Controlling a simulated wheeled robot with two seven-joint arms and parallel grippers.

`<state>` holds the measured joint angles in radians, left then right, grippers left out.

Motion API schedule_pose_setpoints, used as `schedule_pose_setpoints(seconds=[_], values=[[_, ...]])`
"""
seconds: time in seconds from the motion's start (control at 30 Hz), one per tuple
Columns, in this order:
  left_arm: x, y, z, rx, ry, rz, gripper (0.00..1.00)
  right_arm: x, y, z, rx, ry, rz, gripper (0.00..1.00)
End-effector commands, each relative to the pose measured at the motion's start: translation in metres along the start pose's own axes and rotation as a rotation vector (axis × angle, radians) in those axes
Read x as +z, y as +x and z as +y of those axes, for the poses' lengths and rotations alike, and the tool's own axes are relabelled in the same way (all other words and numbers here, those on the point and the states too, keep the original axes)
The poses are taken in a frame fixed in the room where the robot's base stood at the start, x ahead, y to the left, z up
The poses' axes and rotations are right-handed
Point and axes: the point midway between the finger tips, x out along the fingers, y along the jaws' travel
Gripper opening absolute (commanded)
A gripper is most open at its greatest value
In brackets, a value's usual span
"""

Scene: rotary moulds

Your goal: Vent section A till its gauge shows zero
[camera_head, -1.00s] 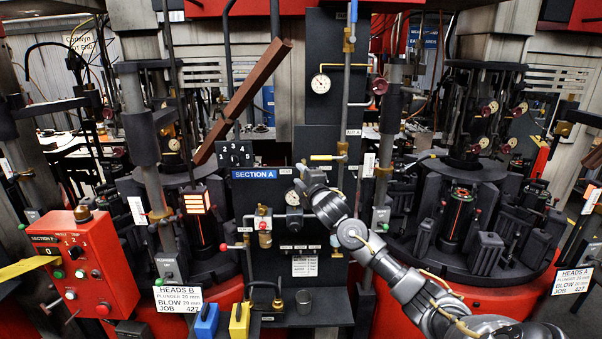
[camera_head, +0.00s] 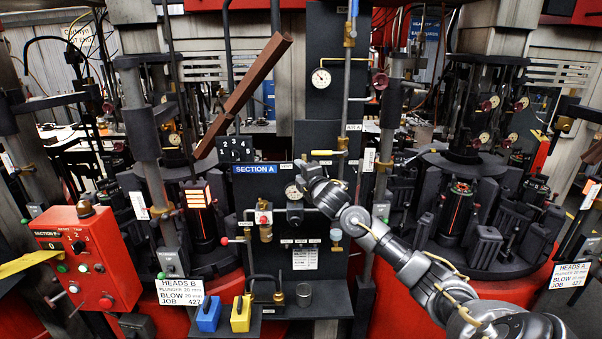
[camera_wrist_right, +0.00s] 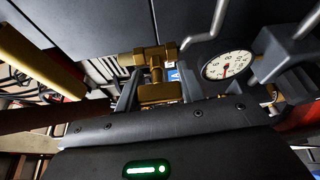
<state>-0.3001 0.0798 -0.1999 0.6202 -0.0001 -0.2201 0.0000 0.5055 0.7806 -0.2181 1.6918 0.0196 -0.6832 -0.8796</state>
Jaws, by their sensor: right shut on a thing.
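The blue SECTION A sign (camera_head: 255,169) is on the dark panel in the head view. My right gripper (camera_head: 306,174) is at the panel, right of this sign. In the right wrist view my right gripper (camera_wrist_right: 158,95) is shut on a brass valve knob (camera_wrist_right: 160,91), below a brass fitting (camera_wrist_right: 150,57). A white round gauge with a red needle shows beside it (camera_wrist_right: 228,66); its exact reading is too small to tell. In the head view a small gauge (camera_head: 292,191) sits just below the gripper, and another gauge (camera_head: 320,78) is higher up. My left gripper is not in view.
A yellow-handled lever (camera_head: 324,152) lies just above my right gripper. A red control box (camera_head: 85,255) stands at left. Mould machinery (camera_head: 480,235) is at right.

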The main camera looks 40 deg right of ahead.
Motion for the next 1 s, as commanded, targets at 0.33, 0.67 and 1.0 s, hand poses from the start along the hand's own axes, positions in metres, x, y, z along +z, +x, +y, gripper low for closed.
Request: schedule_pose_setpoints(seconds=[0.33,0.67,1.0], values=[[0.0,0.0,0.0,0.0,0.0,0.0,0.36,0.0,0.0,0.0,0.0,0.0,0.0,0.6],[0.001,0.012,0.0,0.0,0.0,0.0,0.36,0.0,-0.019,-0.004,0.0,-0.002,0.0,0.6],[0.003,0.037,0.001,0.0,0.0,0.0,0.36,0.0,-0.084,-0.004,0.0,-0.004,0.001,0.6]])
